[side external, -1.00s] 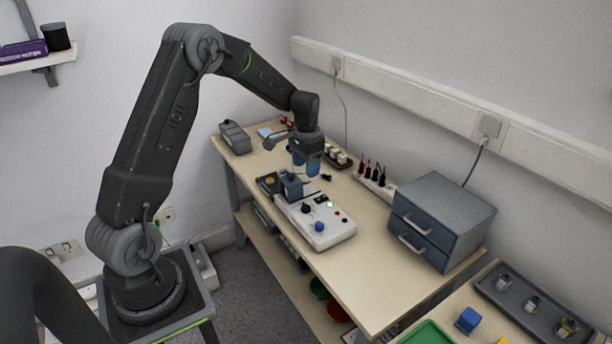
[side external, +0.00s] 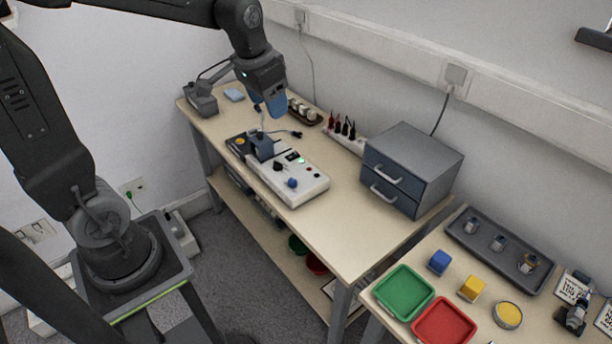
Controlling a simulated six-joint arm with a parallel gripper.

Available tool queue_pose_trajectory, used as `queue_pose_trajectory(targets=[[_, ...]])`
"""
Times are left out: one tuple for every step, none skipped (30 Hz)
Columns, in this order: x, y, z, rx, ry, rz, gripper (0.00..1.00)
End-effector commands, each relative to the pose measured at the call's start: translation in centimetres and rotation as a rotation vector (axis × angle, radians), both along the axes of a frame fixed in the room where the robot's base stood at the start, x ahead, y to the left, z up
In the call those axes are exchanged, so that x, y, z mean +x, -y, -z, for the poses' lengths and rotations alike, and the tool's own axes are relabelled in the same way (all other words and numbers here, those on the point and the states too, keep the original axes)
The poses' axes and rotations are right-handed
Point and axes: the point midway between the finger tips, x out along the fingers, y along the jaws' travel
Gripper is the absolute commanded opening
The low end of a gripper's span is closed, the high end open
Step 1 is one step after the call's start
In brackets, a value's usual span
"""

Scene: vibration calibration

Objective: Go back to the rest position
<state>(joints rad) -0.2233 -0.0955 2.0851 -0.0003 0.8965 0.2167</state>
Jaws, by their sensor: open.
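My gripper (side external: 270,106), with blue fingers, is open and hangs over the rear part of the wooden bench (side external: 330,235). No object shows between the fingers. Below it stands the white calibration unit (side external: 311,183), with a blue knob, a black knob and a small green light. A dark blue-grey block (side external: 262,146) stands at the unit's left end, apart from the gripper. The gripper hides part of the bench behind it.
A grey two-drawer cabinet (side external: 423,152) stands right of the unit. A rack of red and black probes (side external: 342,126) is along the wall. A second table holds a green tray (side external: 404,318), a red tray (side external: 415,339) and a grey tray (side external: 462,228).

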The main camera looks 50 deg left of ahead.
Motion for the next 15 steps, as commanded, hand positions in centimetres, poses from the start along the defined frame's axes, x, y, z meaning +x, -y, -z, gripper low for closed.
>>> queue_pose_trajectory(targets=[[-1.8,1.4,-1.1,0.001,0.035,0.007,0.57],[-2.7,2.1,-1.5,0.0,0.052,0.008,0.57],[-4.0,2.9,-1.9,-0.003,0.073,0.01,0.57],[-5.0,3.5,-2.2,-0.005,0.089,0.012,0.57],[-6.0,4.1,-2.5,-0.007,0.106,0.012,0.57],[-7.3,4.8,-2.7,-0.012,0.127,0.014,0.57],[-8.2,5.2,-2.8,-0.016,0.142,0.015,0.57],[-9.1,5.7,-2.8,-0.02,0.155,0.016,0.57],[-10.1,6.1,-2.8,-0.025,0.173,0.017,0.57],[-10.9,6.5,-2.8,-0.028,0.185,0.019,0.57],[-11.5,6.7,-2.7,-0.032,0.196,0.019,0.57],[-12.3,7.0,-2.6,-0.037,0.208,0.019,0.57],[-12.8,7.2,-2.5,-0.04,0.216,0.021,0.57],[-13.2,7.4,-2.5,-0.043,0.224,0.02,0.57],[-13.7,7.5,-2.4,-0.047,0.23,0.02,0.57]])
